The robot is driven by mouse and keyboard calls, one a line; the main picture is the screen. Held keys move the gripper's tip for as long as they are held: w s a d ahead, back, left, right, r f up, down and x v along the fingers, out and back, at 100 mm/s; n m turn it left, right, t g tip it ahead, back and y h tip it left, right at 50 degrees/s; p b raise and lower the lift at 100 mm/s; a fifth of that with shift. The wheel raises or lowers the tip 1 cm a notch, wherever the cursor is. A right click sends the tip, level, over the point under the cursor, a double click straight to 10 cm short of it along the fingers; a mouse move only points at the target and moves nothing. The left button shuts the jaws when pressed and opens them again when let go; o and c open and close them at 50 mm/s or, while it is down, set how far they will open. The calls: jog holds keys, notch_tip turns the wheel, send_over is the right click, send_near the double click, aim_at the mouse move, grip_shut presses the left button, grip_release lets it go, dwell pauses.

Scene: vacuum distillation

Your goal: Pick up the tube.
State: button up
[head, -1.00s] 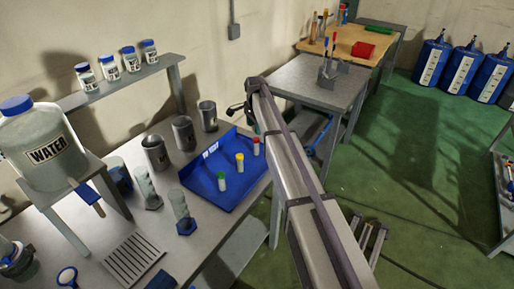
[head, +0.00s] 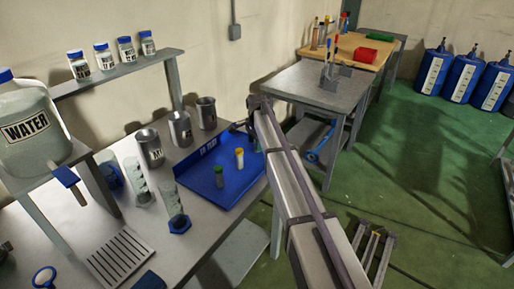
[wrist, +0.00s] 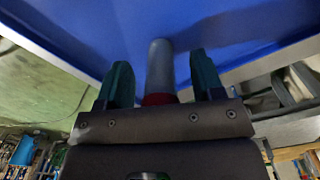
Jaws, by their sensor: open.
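In the wrist view my gripper (wrist: 162,75) is open, its two dark green fingers standing on either side of a grey tube (wrist: 160,60) with a red cap (wrist: 158,99). Gaps show between the tube and both fingers. The cap is nearest the gripper's palm and the tube's far end is towards the blue tray (wrist: 95,22). In the head view my gripper (head: 254,134) is at the tray's right side, mostly behind my arm, and the red-capped tube is largely hidden there. A green-capped tube (head: 219,177) and a yellow-capped tube (head: 239,158) stand upright in the tray (head: 197,182).
Several metal beakers (head: 180,129) stand behind the tray. Two glass cylinders with blue bases, one of them nearer (head: 176,205), stand left of it. A water tank (head: 30,128) is at far left. A grey table (head: 315,87) stands beyond my arm.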

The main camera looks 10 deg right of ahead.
jog(key=c, duration=1)
jog(key=shift+r, duration=0.1)
